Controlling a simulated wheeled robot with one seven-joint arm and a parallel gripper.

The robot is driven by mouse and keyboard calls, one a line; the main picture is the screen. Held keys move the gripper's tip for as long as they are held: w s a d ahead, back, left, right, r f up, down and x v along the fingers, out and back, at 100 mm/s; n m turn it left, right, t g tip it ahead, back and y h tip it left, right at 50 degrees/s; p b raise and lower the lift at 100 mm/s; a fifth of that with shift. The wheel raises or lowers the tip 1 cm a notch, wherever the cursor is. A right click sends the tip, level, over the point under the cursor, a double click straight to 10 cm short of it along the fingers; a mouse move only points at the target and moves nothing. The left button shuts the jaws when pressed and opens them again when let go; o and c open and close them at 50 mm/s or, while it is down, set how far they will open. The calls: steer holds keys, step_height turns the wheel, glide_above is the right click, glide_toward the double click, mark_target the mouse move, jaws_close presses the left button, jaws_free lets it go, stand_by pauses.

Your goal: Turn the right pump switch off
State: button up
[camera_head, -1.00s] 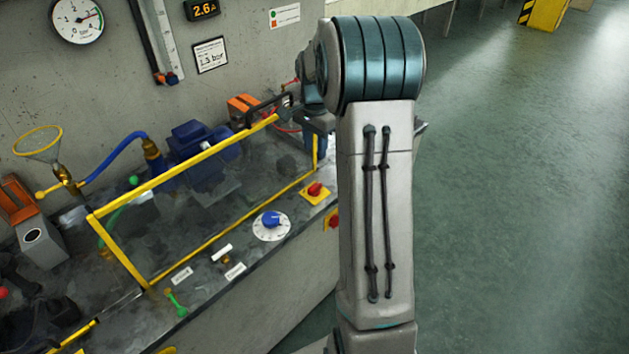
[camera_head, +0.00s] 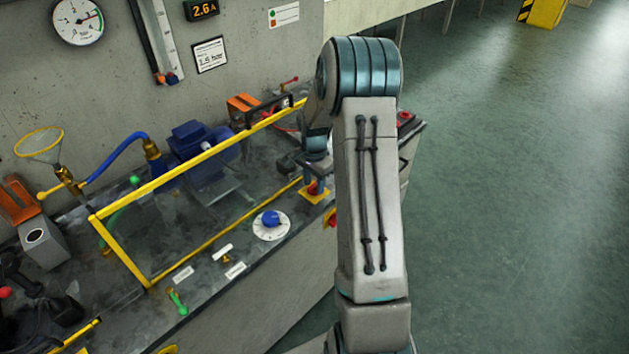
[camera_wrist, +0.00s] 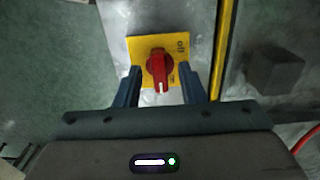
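The pump switch is a red rotary knob (camera_wrist: 158,67) on a yellow square plate (camera_wrist: 120,48), with an "off" label at the plate's right side in the wrist view. The knob's white mark points down toward my gripper, away from the "off" label. In the head view the switch (camera_head: 314,193) sits near the bench's front edge, partly covered by my gripper (camera_head: 316,178). In the wrist view my gripper (camera_wrist: 160,90) is open, with one blue finger on each side of the knob's lower part.
A yellow-framed clear guard (camera_head: 195,153) stands left of the switch over the blue pump (camera_head: 192,140). A blue dial (camera_head: 271,220) lies nearer along the bench. Another red-and-yellow switch (camera_head: 331,218) is on the bench front. A red button (camera_head: 405,116) shows beyond my arm.

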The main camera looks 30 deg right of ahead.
jaws_close()
steer(key=shift+n, duration=0.4)
steer(key=n+b, duration=0.1)
steer(key=n, duration=0.2)
steer(key=shift+w+n+b, duration=0.1)
steer(key=shift+n+b, duration=0.2)
steer(key=shift+b, duration=0.1)
steer(key=n+b, duration=0.1)
steer(key=n, duration=0.3)
steer(key=shift+n, duration=0.3)
steer(key=n, duration=0.4)
steer(key=shift+r, duration=0.1)
steer(key=shift+n, duration=2.4)
